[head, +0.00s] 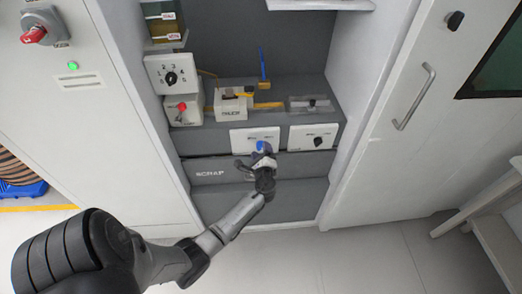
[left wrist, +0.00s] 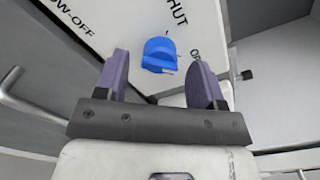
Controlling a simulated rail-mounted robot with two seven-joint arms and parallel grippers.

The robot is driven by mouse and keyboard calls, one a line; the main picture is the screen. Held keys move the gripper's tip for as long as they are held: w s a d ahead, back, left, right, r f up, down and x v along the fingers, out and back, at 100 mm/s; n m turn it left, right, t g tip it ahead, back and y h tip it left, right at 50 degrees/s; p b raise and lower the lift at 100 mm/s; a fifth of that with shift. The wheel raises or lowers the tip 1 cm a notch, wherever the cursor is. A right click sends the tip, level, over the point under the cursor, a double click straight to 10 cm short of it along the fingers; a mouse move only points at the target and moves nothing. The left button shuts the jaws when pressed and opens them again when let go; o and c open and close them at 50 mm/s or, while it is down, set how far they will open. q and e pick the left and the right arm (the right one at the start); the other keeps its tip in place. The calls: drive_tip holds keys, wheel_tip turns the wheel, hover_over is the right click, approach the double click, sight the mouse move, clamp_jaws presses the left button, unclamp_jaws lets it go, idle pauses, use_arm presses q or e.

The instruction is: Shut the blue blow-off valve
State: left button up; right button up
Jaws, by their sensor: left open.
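The blue blow-off valve (left wrist: 160,54) is a blue knob on a white panel (left wrist: 105,25) lettered "SHUT", with partly cut-off words beside it. In the head view the blue knob (head: 262,146) shows at the panel's (head: 240,141) right part, just beyond my left gripper (head: 262,158). In the left wrist view my left gripper (left wrist: 163,80) is open, with its two purple-padded fingers apart. The knob appears between and ahead of the fingertips. I cannot tell whether either finger touches it. My right gripper is in neither view.
A second white panel with a black knob (head: 318,142) is close on the right. A ledge marked "SCRAP" (head: 208,173) lies below. Cabinet walls flank the recess.

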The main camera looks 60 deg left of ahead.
use_arm(q)
drive_tip(key=shift+w+a, duration=0.3)
drive_tip(key=shift+a, duration=0.35)
drive_tip(key=shift+c, duration=0.4)
drive_tip(key=c, duration=0.8)
drive_tip(key=shift+n+b, duration=7.8)
drive_tip(key=shift+n, duration=1.1)
